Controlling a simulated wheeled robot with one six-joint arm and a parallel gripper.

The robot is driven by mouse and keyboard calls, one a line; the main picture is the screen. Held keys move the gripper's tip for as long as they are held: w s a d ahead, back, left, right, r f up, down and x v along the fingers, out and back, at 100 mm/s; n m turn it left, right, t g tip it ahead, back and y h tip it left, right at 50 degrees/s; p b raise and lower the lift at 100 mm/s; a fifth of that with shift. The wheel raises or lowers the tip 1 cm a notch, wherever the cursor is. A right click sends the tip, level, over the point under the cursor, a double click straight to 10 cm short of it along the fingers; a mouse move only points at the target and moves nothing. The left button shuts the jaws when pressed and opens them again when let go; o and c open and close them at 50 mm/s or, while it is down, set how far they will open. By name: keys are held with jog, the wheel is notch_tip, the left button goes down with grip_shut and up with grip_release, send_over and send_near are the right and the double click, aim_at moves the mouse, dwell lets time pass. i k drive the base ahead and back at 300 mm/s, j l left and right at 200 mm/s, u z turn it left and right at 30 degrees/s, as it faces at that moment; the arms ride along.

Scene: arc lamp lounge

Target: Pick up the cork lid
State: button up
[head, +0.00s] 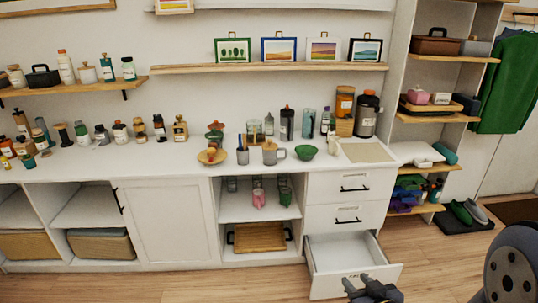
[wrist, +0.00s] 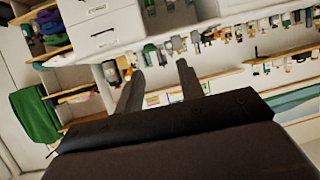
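I cannot make out a cork lid for certain in either view. Small jars and bottles (head: 120,132) stand along the white counter, some with brown or tan tops too small to tell apart. My gripper (head: 372,288) is at the bottom right of the head view, in front of the open lower drawer and well away from the counter items. In the wrist view my gripper (wrist: 160,70) shows two dark fingers spread apart with nothing between them. The wrist picture is strongly tilted, with the counter and its items upside down beyond the fingers.
The lower drawer (head: 345,255) is pulled out and looks empty where visible. A mug (head: 273,153), a green bowl (head: 306,152) and a beige mat (head: 367,153) are on the counter. A wooden tray (head: 259,237) sits in the lower cubby. The wooden floor (head: 250,285) in front is clear.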

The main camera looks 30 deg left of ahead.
aim_at(269, 146)
jog(key=i+j+u, duration=0.15)
jog(key=i+j, duration=0.9)
jog(key=i+j+u, duration=0.15)
jog(key=i+j, duration=0.75)
jog(key=i, duration=0.2)
